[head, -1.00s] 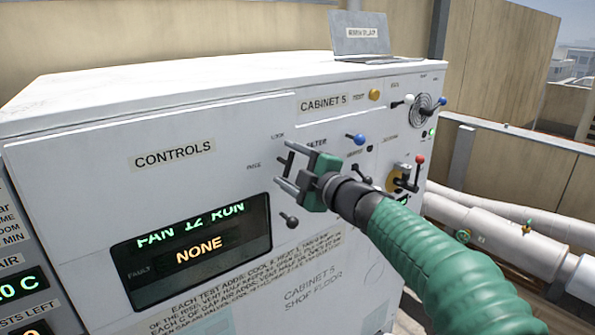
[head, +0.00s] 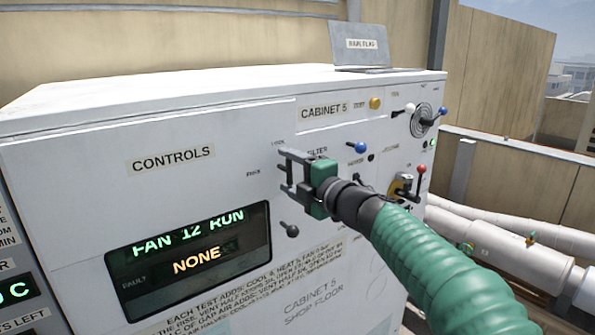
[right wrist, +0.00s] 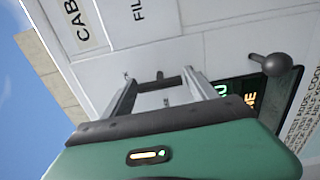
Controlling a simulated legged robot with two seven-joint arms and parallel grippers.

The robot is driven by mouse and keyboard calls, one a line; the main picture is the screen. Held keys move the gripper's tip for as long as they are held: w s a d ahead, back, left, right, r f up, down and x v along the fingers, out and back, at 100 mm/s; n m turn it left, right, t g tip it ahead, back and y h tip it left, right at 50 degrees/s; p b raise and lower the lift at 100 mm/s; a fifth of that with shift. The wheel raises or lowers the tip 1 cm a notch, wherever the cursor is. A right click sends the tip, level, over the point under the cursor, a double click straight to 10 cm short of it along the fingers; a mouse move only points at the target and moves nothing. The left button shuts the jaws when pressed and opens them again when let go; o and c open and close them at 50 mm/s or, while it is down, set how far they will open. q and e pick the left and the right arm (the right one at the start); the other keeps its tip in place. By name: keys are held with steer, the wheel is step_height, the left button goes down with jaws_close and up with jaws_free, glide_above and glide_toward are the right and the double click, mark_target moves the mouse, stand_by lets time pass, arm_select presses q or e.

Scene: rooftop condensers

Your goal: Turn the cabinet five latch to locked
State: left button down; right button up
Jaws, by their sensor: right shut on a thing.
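Cabinet five is the white box with the label CABINET 5 (head: 325,110) on its front. My right gripper (head: 284,172) is at the cabinet front, among small labels left of the blue-knobbed lever. Its jaws are shut on a dark bar, which looks like the latch handle (right wrist: 160,85), between the two grey fingers in the right wrist view. The fingers hide much of the latch, so its exact angle is hard to tell. The small labels beside it are too blurred to read surely. My left gripper is not in view.
A dark ball-ended lever (head: 289,229) sits just below my right gripper. A blue-knobbed lever (head: 361,147) and a red-knobbed lever (head: 421,169) are to the right. The CONTROLS display (head: 190,262) reads FAN 12 RUN and NONE. White pipes (head: 510,250) run at right.

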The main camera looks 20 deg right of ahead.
steer(key=shift+d+r, duration=0.2)
steer(key=shift+r, duration=0.25)
steer(key=o, duration=1.1)
steer(key=shift+o, duration=1.2)
steer(key=shift+f, duration=0.1)
steer(key=shift+w+f, duration=0.1)
steer(key=shift+f, duration=0.05)
steer(key=b+v, duration=0.3)
steer(key=v, duration=1.4)
steer(key=shift+b, duration=0.3)
steer(key=shift+d, duration=0.1)
